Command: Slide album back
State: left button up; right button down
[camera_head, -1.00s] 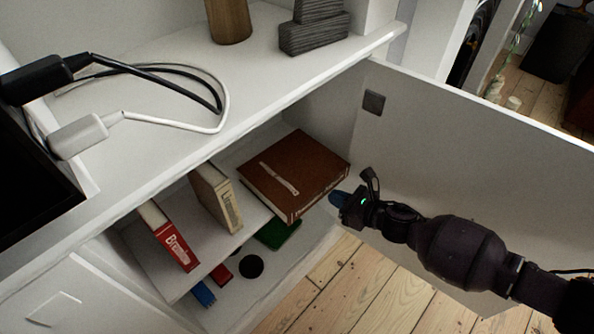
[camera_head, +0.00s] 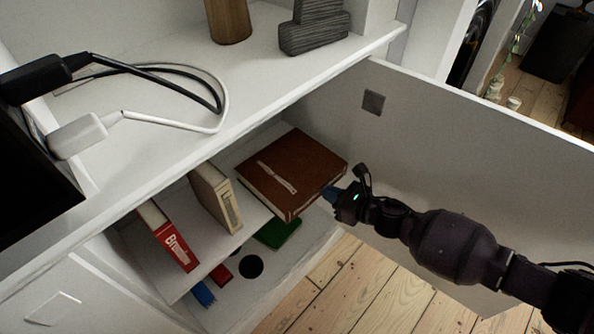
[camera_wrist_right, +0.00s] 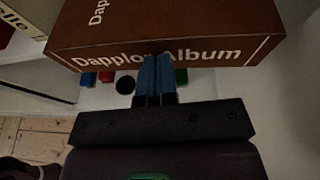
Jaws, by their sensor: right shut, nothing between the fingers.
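The brown album (camera_head: 291,172) lies flat on the cabinet's upper inside shelf, its spine facing out. In the right wrist view the album (camera_wrist_right: 205,25) fills the top, with "Dapplo Album" on its spine. My right gripper (camera_head: 328,194) is shut and empty, its blue fingertips at the album's spine. In the right wrist view the gripper's fingertips (camera_wrist_right: 156,62) overlap the spine's lower edge and look to be touching it. My left gripper is in neither view.
A red book (camera_head: 170,238) and a cream book (camera_head: 216,197) stand left of the album. A green item (camera_head: 277,233) lies on the lower shelf. The open cabinet door (camera_head: 470,165) is behind my right arm. Cables (camera_head: 170,85) lie on the cabinet top.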

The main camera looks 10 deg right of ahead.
aim_at(311, 182)
jog(key=shift+w+a, duration=2.25)
jog(key=shift+w, duration=0.1)
dwell(0.9)
jog(key=shift+d, duration=0.1)
jog(key=s+d, duration=0.8)
jog(key=s, duration=0.1)
jog(key=shift+s+d+p, duration=0.3)
jog(key=shift+p, duration=0.05)
dwell(0.4)
jog(key=shift+s+f, duration=0.1)
